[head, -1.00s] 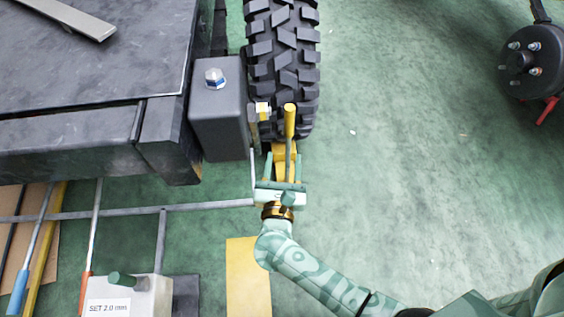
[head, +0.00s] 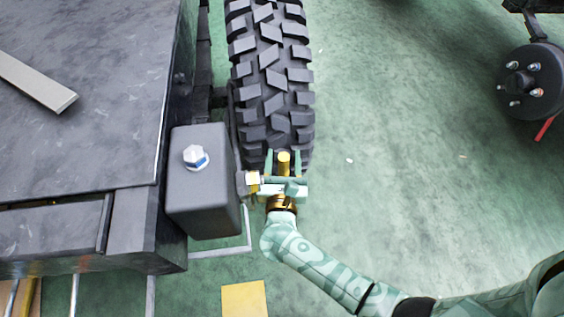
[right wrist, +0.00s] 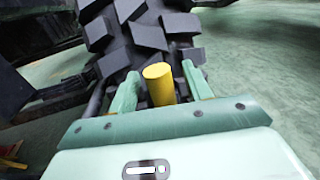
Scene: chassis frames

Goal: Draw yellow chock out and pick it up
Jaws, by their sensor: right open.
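The yellow chock shows mainly as an upright yellow post (head: 284,162) at the near foot of the black knobbly tyre (head: 268,75). The rest of it is hidden under my right gripper. My right gripper (head: 284,166) is open, with one finger on each side of the post. In the right wrist view the yellow post (right wrist: 159,84) stands between the two green fingers, with a gap to the right finger; contact on the left is unclear. My left gripper is not in view.
A dark grey block with a bolt (head: 203,180) stands close left of the tyre and gripper. A dark bench (head: 90,150) fills the left. A wheel hub (head: 532,80) is at upper right. Green floor on the right is clear. A yellow floor patch (head: 244,299) lies below.

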